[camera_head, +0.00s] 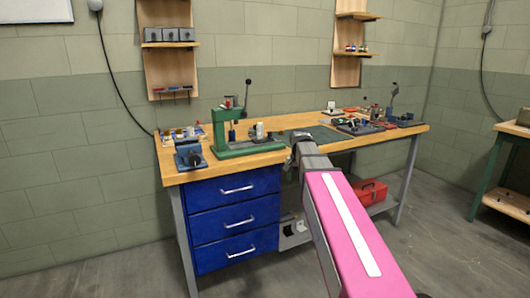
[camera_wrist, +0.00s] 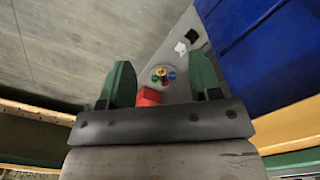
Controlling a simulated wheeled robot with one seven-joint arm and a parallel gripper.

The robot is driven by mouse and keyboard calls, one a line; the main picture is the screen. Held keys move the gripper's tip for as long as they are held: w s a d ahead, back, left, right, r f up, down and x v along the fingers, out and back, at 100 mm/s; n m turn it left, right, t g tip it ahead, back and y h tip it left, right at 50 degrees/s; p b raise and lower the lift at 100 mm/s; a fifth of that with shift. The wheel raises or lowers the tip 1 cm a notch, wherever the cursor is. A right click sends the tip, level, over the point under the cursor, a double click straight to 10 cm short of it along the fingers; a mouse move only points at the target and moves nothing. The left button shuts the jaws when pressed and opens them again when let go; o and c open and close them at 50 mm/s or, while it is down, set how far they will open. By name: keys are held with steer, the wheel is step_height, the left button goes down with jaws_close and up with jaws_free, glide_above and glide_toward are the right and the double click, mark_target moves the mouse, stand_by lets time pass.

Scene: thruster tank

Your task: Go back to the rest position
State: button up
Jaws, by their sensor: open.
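My gripper (camera_wrist: 162,82) shows in the wrist view with its two green fingers spread apart. No object is held between them. A red thing (camera_wrist: 148,97) and small coloured pieces (camera_wrist: 163,74) appear beyond the fingers, lower down and apart from them. In the head view my pink arm reaches forward toward the front edge of the workbench (camera_head: 270,158). The gripper itself is hidden there behind the arm's grey joint, so its exact distance to the bench cannot be told.
Blue drawers (camera_head: 235,218) stand under the bench's left half. A green press (camera_head: 232,135) and a blue vise (camera_head: 188,156) stand on top. A side table (camera_head: 513,137) is at right. The floor (camera_head: 445,225) between is clear.

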steer(key=s+f+n, duration=0.2)
steer(key=s+f, duration=0.6)
steer(key=f, duration=0.4)
steer(key=s+f+n, duration=0.3)
steer(key=s+f, duration=0.6)
steer(key=f, duration=0.3)
steer(key=shift+a, duration=0.2)
